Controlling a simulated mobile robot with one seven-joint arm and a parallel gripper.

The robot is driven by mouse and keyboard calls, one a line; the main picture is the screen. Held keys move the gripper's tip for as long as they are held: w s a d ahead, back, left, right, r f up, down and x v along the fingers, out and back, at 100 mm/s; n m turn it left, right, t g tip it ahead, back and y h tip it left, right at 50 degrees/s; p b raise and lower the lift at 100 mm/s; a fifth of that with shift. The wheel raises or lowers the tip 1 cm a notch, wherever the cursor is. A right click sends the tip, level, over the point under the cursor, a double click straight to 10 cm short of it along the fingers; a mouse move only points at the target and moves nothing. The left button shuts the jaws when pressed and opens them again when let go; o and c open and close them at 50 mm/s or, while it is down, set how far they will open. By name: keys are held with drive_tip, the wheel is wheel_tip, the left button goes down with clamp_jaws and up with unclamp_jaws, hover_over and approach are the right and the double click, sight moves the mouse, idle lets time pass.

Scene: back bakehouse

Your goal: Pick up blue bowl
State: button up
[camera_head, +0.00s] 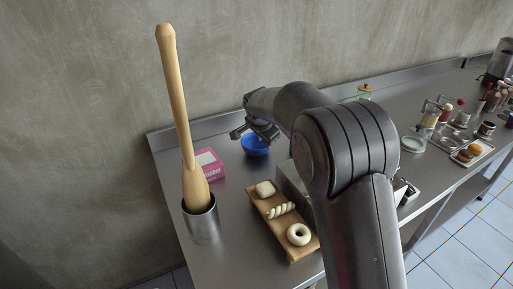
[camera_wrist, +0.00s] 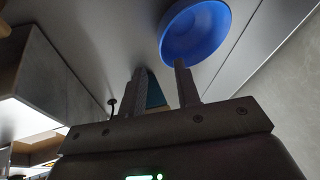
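The blue bowl (camera_head: 255,147) stands on the steel counter (camera_head: 232,172) near the back wall, partly covered by my gripper in the head view. In the wrist view the bowl (camera_wrist: 196,32) is at the top, beyond the fingertips and a little right of centre. My gripper (camera_wrist: 160,80) is open, its two fingers apart with no bowl between them. In the head view my gripper (camera_head: 256,132) is over the bowl's far side. A small blue-teal piece (camera_wrist: 155,92) shows between the fingers; I cannot tell what it is.
A pink box (camera_head: 208,164) lies left of the bowl. A metal canister (camera_head: 202,222) holds a tall wooden bat (camera_head: 180,110). A wooden board (camera_head: 274,232) carries pale dough pieces in front. A boxy metal thing (camera_wrist: 70,85) stands at left in the wrist view. Jars and a tray (camera_head: 473,153) are far right.

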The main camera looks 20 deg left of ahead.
drive_tip(key=x, duration=0.7)
drive_tip(key=shift+w+f, duration=0.2)
drive_tip(key=shift+w, duration=0.15)
drive_tip(key=shift+c, duration=0.5)
clamp_jaws()
